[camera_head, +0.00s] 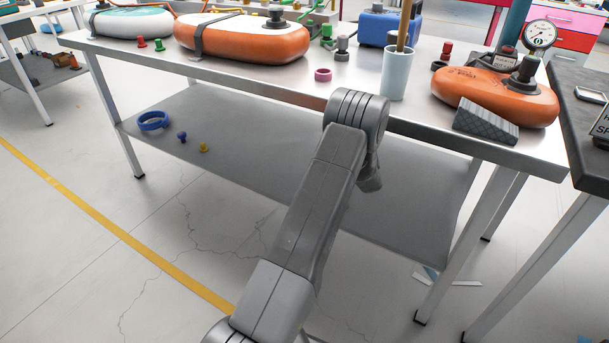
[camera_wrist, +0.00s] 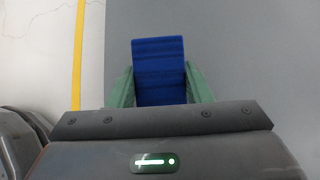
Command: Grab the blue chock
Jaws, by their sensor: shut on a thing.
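The blue chock (camera_wrist: 158,62) shows in the wrist view as a ribbed blue block. My gripper (camera_wrist: 158,86) is shut on it, with a green finger against each side. The lower part of the chock is hidden behind my gripper's housing. In the head view my arm reaches toward the bench, and its end is hidden behind my wrist. The blue chock cannot be made out in the head view.
A steel bench (camera_head: 345,88) has a lower shelf (camera_head: 290,165). On top are a long orange board (camera_head: 250,38), a white cup (camera_head: 396,74), a pink ring (camera_head: 323,75), an orange board (camera_head: 480,92) and a grey chock (camera_head: 486,127). A blue ring (camera_head: 153,121) lies on the shelf.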

